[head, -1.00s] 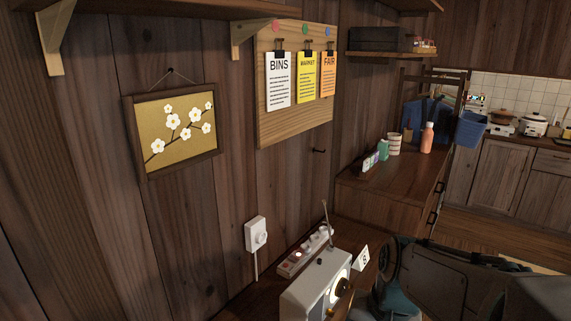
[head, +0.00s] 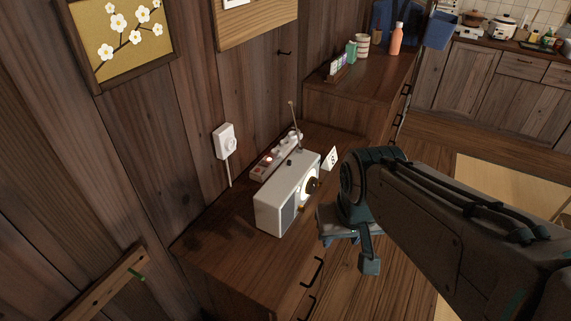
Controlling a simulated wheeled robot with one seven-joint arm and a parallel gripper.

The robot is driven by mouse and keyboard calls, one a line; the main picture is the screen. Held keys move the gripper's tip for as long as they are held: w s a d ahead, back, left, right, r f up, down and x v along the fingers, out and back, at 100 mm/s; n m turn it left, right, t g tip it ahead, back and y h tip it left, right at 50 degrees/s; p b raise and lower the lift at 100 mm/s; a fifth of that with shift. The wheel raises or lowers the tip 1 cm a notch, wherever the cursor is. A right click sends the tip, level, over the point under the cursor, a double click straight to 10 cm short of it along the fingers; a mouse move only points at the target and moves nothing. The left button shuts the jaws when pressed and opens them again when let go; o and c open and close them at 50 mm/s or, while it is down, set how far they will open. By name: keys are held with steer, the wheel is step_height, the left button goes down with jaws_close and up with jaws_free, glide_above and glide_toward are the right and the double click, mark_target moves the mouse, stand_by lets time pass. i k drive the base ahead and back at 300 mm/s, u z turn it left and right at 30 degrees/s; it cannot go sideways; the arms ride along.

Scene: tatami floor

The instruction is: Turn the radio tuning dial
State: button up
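The white radio (head: 285,195) stands upright on a wooden cabinet against the plank wall, with its antenna (head: 296,125) raised. A dark round tuning dial (head: 313,185) sits on the radio's right-facing front, in front of a bright pale disc. A small orange knob lies lower on that front. My gripper (head: 369,265) is to the right of the radio, apart from it and pointing down beyond the cabinet's front edge. Its fingers show partly from the side, so I cannot tell whether it is open or shut.
A power strip (head: 275,158) lies behind the radio, and a small white card (head: 329,158) stands to its right. A wall outlet (head: 225,141) is at the left. A second cabinet (head: 345,97) with cups and a bottle stands farther back. The cabinet top left of the radio is clear.

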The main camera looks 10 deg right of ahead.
mark_target(310, 187)
steer(key=k, duration=0.5)
steer(key=z, duration=1.85)
steer(key=i, duration=1.1)
steer(key=u, duration=2.15)
